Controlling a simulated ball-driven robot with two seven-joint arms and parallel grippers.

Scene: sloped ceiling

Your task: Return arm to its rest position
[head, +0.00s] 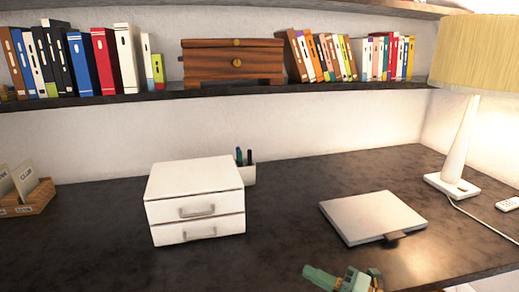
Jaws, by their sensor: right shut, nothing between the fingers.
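My right gripper (343,279) shows at the bottom edge of the head view, teal with yellowish parts. It is shut and empty, in front of the dark desk's near side, and the frame's lower edge cuts off part of it. Most of the right arm is out of view. My left gripper and arm are not in view.
A flat white case (372,217) with a dark tab lies on the dark desk (290,225), beyond my right gripper. A white two-drawer box (196,201), both drawers shut, stands left of it. A lamp (459,150) stands right. A bookshelf (140,97) runs above.

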